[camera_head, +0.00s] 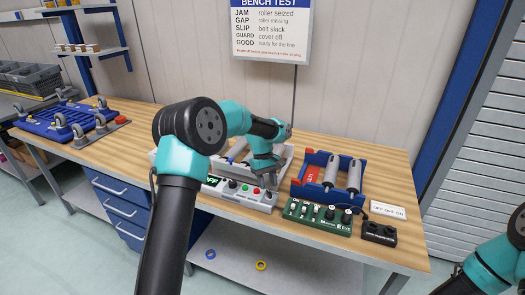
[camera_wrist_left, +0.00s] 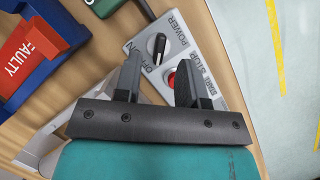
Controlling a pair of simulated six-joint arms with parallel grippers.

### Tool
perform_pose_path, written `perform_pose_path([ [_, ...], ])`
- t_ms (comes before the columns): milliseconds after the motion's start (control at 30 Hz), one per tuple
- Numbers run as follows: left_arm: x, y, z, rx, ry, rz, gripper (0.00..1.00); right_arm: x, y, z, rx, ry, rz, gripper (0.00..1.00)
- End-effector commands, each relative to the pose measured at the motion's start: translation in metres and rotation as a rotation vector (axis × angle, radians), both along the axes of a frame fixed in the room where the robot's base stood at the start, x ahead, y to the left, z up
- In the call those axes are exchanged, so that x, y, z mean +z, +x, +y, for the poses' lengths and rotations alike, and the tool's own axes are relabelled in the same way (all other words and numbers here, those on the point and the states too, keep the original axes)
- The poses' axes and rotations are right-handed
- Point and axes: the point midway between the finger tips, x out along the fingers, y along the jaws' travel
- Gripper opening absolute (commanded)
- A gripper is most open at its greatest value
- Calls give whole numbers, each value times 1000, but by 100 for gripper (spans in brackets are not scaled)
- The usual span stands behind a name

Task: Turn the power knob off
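The power knob (camera_wrist_left: 157,48) is black with a white pointer line, on a light grey control box (camera_wrist_left: 178,38) in the left wrist view. It lies beside the word POWER, with ON and OFF lettering partly covered by a finger. A red button (camera_wrist_left: 171,80) sits near it. The box also shows on the bench in the head view (camera_head: 222,191). My left gripper (camera_wrist_left: 158,82) is open over the box, its fingers apart with nothing gripped, and the knob appears just beyond the fingertips. My right gripper is out of view; only its arm shows at lower right.
A blue roller fixture (camera_head: 318,192) with a red label stands right of the gripper, with a green control panel (camera_head: 312,214) in front. A small black box (camera_head: 379,233) and an OFF/ON card (camera_head: 387,210) lie at right.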

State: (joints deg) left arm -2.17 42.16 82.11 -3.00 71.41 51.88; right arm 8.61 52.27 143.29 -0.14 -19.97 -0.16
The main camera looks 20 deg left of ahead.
Motion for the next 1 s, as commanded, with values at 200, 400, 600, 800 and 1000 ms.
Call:
perform_pose_path([
  [200, 40, 12, 11, 1, 0, -4, 37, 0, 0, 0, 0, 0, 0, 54],
  [400, 75, 23, 22, 2, 0, -5, 37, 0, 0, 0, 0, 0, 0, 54],
  [600, 108, 32, 32, 1, -1, -3, 37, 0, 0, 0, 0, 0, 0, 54],
  [800, 126, 37, 37, 0, 0, -1, 37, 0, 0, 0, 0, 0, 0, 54],
  [1000, 130, 38, 38, 0, 0, 0, 37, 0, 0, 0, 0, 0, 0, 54],
])
